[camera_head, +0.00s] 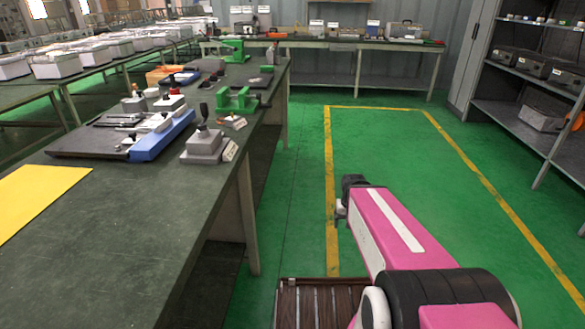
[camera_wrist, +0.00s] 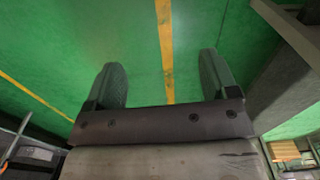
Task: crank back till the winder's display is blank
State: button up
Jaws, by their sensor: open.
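The bench (camera_head: 130,240) on the left carries several devices, and I cannot tell for sure which one is the winder. A grey box with a dark upright lever (camera_head: 203,145) stands near the bench's right edge. A blue-based device (camera_head: 163,136) lies beside it, and a green frame device (camera_head: 236,101) stands farther back. No display or crank can be made out.
A yellow sheet (camera_head: 38,195) lies on the near left of the bench. Green floor with yellow lines (camera_head: 331,180) is clear to the right. Grey shelves (camera_head: 520,85) stand at the right, and another loaded bench (camera_head: 330,47) runs along the back.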

aim_at(202, 126)
jog(key=l+z, duration=0.2)
jog(key=i+l+z, duration=0.25)
jog(key=i+l, duration=0.5)
jog(key=i+u, duration=0.2)
jog(key=u, duration=0.2)
jog(key=i+u, duration=0.2)
jog(key=u, duration=0.2)
jog(key=i+l+u, duration=0.1)
jog(key=u, duration=0.25)
jog(key=i+u, duration=0.15)
jog(key=u, duration=0.3)
jog(key=i+u, duration=0.15)
jog(key=u, duration=0.25)
jog(key=i+u, duration=0.1)
jog(key=u, duration=0.35)
jog(key=i+l+u, duration=0.1)
jog(key=u, duration=0.3)
jog(key=i+l+u, duration=0.1)
jog(key=u, duration=0.35)
jog(key=l, duration=0.1)
